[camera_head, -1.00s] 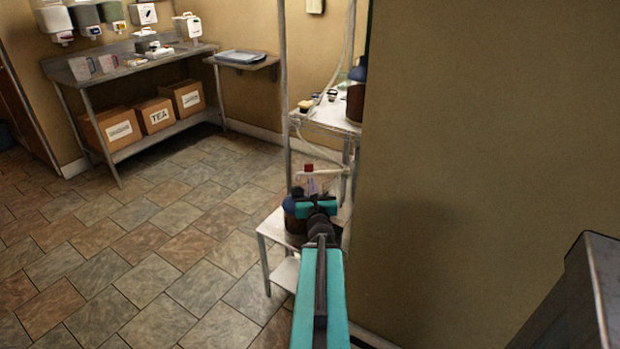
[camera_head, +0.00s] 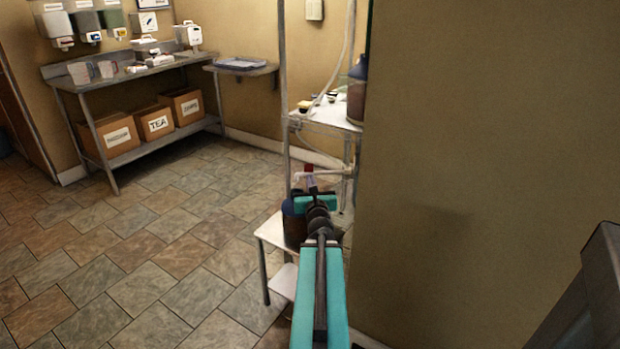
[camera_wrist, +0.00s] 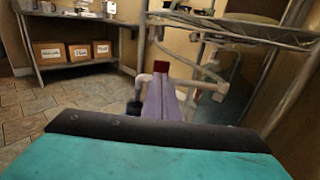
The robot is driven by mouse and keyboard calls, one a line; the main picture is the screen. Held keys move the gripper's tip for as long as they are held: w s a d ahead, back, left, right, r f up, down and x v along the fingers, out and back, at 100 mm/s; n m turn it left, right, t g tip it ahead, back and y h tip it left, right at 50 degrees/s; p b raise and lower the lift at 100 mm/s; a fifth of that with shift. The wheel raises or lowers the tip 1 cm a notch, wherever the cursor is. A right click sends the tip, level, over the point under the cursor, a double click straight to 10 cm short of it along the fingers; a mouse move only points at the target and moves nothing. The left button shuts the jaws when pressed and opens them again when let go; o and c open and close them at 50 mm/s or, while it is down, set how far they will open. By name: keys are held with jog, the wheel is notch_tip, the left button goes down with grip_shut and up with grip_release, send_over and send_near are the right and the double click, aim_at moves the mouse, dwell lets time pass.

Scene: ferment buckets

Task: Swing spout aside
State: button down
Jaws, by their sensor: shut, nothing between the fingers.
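The spout looks like a white pipe (camera_head: 329,174) that runs sideways from the stand, at the height of my fingers. In the wrist view the white pipe (camera_wrist: 207,86) shows on the right of my fingers. Its elbow (camera_wrist: 142,80) turns down on their left. My gripper (camera_head: 309,172) is shut, with lilac fingers together and a dark red end; it also shows in the wrist view (camera_wrist: 161,72). The fingers cross the pipe in the picture and hide its middle. I cannot tell whether they touch it.
A dark jug (camera_head: 293,228) stands on a low white table (camera_head: 270,234) under the pipe. Another jug (camera_head: 356,103) is on the upper shelf (camera_head: 325,119). A wall (camera_head: 480,130) closes the right. The tiled floor (camera_head: 170,235) at left is open.

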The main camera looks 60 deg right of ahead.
aim_at(308, 168)
jog(key=shift+w+d+b, duration=0.35)
jog(key=shift+d+b, duration=0.3)
jog(key=shift+b, duration=1.25)
jog(key=shift+x, duration=2.05)
jog(key=shift+r, duration=0.1)
jog(key=shift+w, duration=0.15)
